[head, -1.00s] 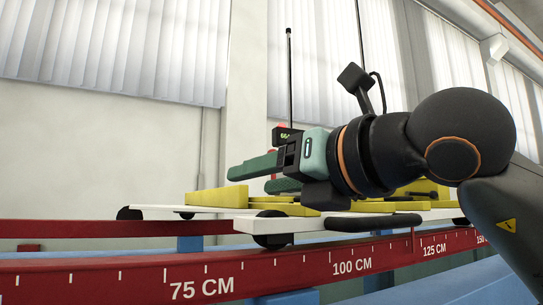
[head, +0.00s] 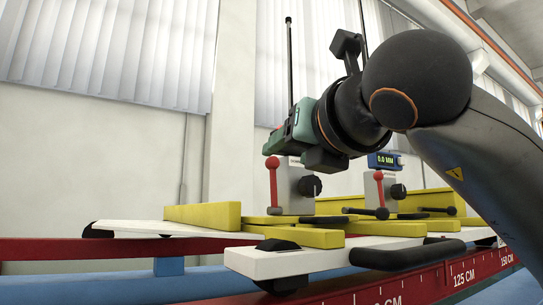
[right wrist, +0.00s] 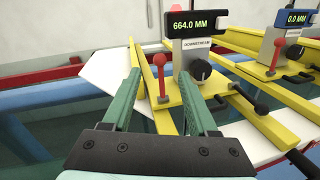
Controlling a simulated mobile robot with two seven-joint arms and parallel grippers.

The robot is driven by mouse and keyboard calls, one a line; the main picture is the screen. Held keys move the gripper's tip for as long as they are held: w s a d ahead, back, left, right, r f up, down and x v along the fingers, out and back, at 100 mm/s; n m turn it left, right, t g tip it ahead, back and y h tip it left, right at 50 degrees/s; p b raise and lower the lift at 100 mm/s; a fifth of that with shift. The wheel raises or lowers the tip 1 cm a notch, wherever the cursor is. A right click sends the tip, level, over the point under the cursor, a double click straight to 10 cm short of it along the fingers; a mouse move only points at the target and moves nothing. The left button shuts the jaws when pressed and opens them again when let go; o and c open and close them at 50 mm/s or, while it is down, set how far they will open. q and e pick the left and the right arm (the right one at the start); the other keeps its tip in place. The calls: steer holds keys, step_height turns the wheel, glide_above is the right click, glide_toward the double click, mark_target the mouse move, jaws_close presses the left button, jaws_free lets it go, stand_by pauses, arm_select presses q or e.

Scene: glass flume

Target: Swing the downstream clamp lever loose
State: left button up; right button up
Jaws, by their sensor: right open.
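The downstream gauge (right wrist: 196,48) shows in the right wrist view with "664.0 MM" on its display. A red ball-topped lever (right wrist: 161,76) stands upright at its left side on a yellow base. The lever also shows in the head view (head: 273,184). A black knob (right wrist: 200,69) is on the gauge's front. My right gripper (head: 281,138) is open and empty, with green fingers. In the head view it is above the lever. In the wrist view the lever appears between the fingertips, apparently untouched. My left gripper is not in view.
A second gauge (right wrist: 297,25) reading "0.0 MM" stands to the right with its own red lever (right wrist: 277,53). Yellow rails (head: 203,214) and a white carriage (head: 268,263) with black handles (head: 407,256) lie below. A red scale rail (head: 465,277) runs along the front.

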mark_target(275, 161)
steer(key=p+x, duration=0.3)
steer(key=x, duration=0.5)
steer(key=shift+s, duration=0.1)
steer(key=shift+w+a, duration=0.2)
steer(key=shift+w, duration=0.3)
jaws_close()
stand_by(0.7)
